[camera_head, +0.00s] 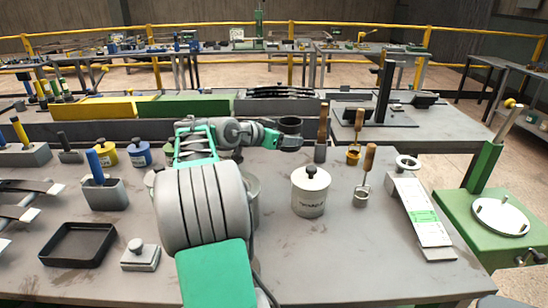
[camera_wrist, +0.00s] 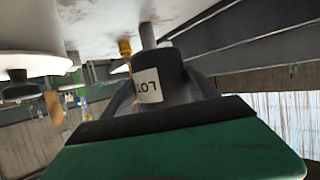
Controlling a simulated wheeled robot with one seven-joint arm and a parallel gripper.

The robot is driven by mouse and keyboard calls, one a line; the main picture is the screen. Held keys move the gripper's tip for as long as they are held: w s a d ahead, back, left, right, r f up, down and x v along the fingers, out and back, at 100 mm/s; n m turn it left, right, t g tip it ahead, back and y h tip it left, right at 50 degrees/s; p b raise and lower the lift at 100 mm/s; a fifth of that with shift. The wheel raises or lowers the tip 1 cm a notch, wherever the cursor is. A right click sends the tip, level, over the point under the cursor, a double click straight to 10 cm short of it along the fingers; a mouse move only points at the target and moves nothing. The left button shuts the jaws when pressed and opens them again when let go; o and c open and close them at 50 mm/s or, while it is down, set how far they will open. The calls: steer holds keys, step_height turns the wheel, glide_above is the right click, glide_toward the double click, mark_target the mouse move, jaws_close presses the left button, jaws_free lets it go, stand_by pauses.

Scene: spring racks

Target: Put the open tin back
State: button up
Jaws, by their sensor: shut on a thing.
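The open tin (camera_head: 290,122) is a small dark cylinder with an open top. My gripper (camera_head: 277,139) is shut on its side and holds it roughly upright, behind the lidded white pot as seen in the head view. In the wrist view the dark tin (camera_wrist: 163,70) sits between the jaws and shows a white label with "LOT" on it. The green part of my gripper (camera_wrist: 180,150) fills the bottom of that view. The gap under the tin is hard to judge.
The lidded white pot (camera_head: 310,193) stands in front of the tin. A wooden-handled tool in a grey holder (camera_head: 320,153) is close on its right. A grey can (camera_head: 252,202) is partly hidden behind my arm. A black tray (camera_head: 78,245) lies at left. Some front-right bench is clear.

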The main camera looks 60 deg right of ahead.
steer(key=w+d+f, duration=0.4)
steer(key=f, duration=0.1)
steer(key=w+d+f, duration=0.2)
steer(key=shift+w+d+f, duration=0.15)
steer(key=shift+w+f, duration=0.15)
steer(key=shift+f, duration=0.05)
step_height(320, 180, down, 3)
steer(key=shift+d+r, duration=0.1)
steer(key=shift+r, duration=0.05)
steer(key=shift+f, duration=0.4)
steer(key=o, duration=1.7)
steer(key=shift+r, duration=0.15)
steer(key=shift+w+a+r, duration=0.15)
steer(key=shift+a, duration=0.05)
steer(key=v, duration=1.1)
steer(key=shift+a+r, duration=0.1)
steer(key=shift+a, duration=0.25)
